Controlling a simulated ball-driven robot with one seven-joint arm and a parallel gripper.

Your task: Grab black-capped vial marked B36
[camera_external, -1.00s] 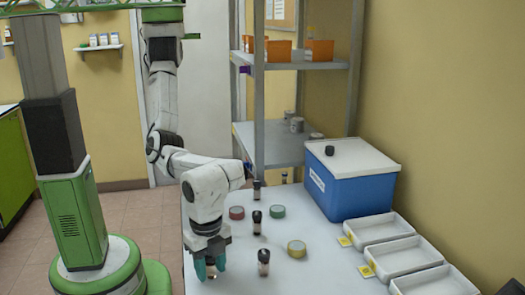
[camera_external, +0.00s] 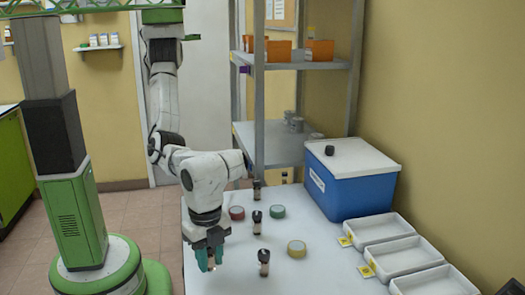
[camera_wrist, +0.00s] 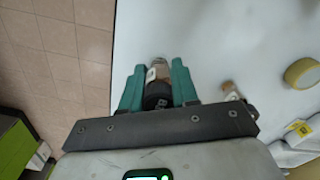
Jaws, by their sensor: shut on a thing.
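My gripper (camera_external: 209,262) hangs over the near left part of the white table (camera_external: 240,280). In the wrist view its teal fingers (camera_wrist: 157,88) are shut on a black-capped vial (camera_wrist: 158,72), with the cap between the fingers and the clear, brownish body beyond it. A pale mark shows on the cap, too small to read. In the external view the fingers mostly hide this vial. Other black-capped vials stand on the table: one to the right of my gripper (camera_external: 264,258), one farther back (camera_external: 257,224), and one near the back edge (camera_external: 257,191). Their marks cannot be read.
Red tape (camera_external: 236,213), green tape (camera_external: 277,211) and yellow tape (camera_external: 296,249) lie among the vials. A blue box with a white lid (camera_external: 352,192) stands at the back right. White trays (camera_external: 392,262) line the right side. A metal shelf (camera_external: 262,140) stands behind the table.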

